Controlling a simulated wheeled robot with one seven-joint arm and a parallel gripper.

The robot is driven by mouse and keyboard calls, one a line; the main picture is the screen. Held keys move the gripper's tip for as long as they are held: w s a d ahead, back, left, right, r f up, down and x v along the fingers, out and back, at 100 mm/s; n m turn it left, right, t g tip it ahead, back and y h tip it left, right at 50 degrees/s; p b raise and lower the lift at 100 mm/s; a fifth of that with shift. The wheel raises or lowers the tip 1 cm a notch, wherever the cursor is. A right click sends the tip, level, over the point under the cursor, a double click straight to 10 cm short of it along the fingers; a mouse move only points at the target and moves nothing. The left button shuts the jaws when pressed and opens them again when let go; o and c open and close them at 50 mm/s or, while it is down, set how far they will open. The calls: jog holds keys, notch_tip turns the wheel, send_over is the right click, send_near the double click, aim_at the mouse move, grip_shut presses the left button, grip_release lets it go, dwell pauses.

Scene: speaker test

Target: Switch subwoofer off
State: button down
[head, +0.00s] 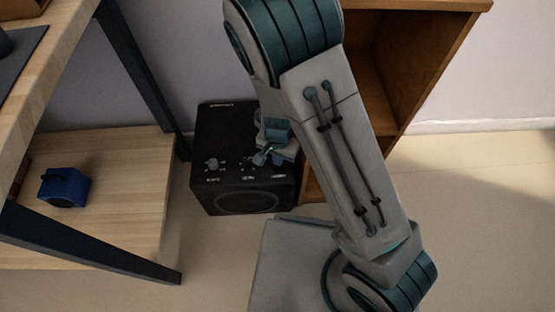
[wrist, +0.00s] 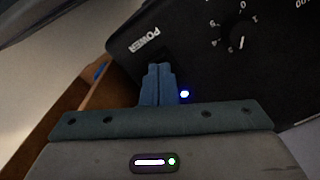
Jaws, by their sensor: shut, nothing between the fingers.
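The subwoofer (head: 222,130) is a black box on the floor, with knobs and small controls on its upper face and a round speaker on the front. My gripper (head: 262,158) is over the right part of its control face, fingers shut and empty. In the wrist view the blue fingertips (wrist: 159,68) are together just below the white POWER label (wrist: 141,41). A small bluish-white light (wrist: 184,94) glows beside the fingers. The power switch itself is not visible, perhaps hidden by the fingers. I cannot tell whether the fingertips touch the panel.
A dial (wrist: 238,42) with numbers is on the panel right of the fingers. A wooden shelf unit (head: 440,70) stands to the right of the subwoofer. A wooden desk with a low shelf (head: 130,165) and dark legs is on the left, holding a blue box (head: 66,187).

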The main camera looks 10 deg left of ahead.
jog(key=shift+f+b, duration=0.4)
jog(key=shift+f, duration=0.15)
jog(key=shift+r, duration=0.15)
notch_tip(320, 180, up, 7)
jog(key=p, duration=0.7)
jog(key=shift+s, duration=0.1)
dwell(0.6)
